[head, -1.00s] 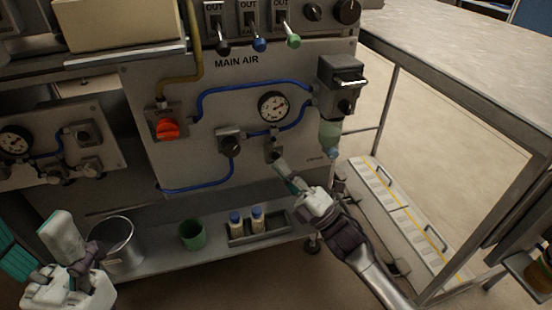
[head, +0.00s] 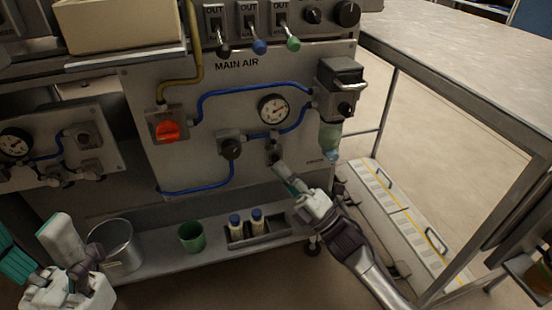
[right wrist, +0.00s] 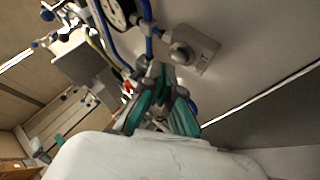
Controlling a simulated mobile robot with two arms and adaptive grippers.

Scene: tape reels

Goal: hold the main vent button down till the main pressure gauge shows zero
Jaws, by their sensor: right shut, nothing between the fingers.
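The main pressure gauge (head: 273,108) is a round white dial on the grey MAIN AIR panel (head: 200,90). Its needle points off to the right side, but the exact reading is too small to tell. I cannot tell whether the button is pressed in. In the right wrist view the teal fingers (right wrist: 160,95) reach toward the panel. My left gripper (head: 68,245) hangs at lower left, away from the panel.
A dark knob (head: 230,148) is left of the button. Below, a shelf holds a metal bucket (head: 118,245), a green cup (head: 192,237) and a bottle rack (head: 255,239).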

